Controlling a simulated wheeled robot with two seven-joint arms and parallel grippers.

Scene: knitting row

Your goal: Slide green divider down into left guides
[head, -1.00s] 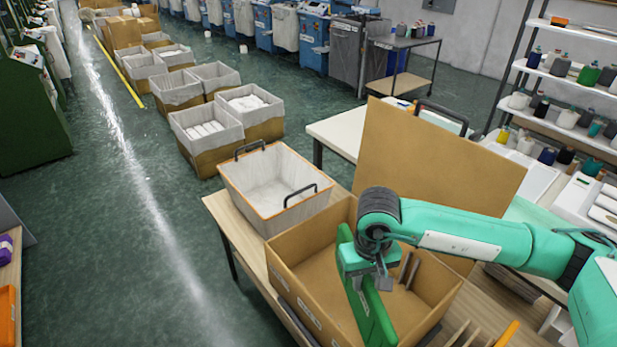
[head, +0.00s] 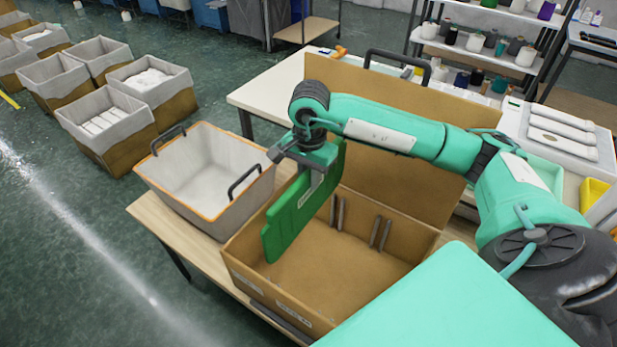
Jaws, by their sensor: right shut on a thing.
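My right gripper (head: 308,163) is shut on the top edge of the green divider (head: 300,208). The divider hangs upright over the left part of the open cardboard box (head: 265,278), roughly in line with the box's left short wall. Its far end rises above the box rim. I cannot tell how far its lower edge reaches into the box. A second pair, the right guides (head: 380,234), stands further right. Guides on the near wall are hidden. My left gripper is out of view.
A grey bin with an orange rim (head: 205,172) and dark handles stands close to the box's left side. The box's raised lid flap (head: 390,185) stands behind it, partly covered by my right arm. A white table (head: 270,95) is behind.

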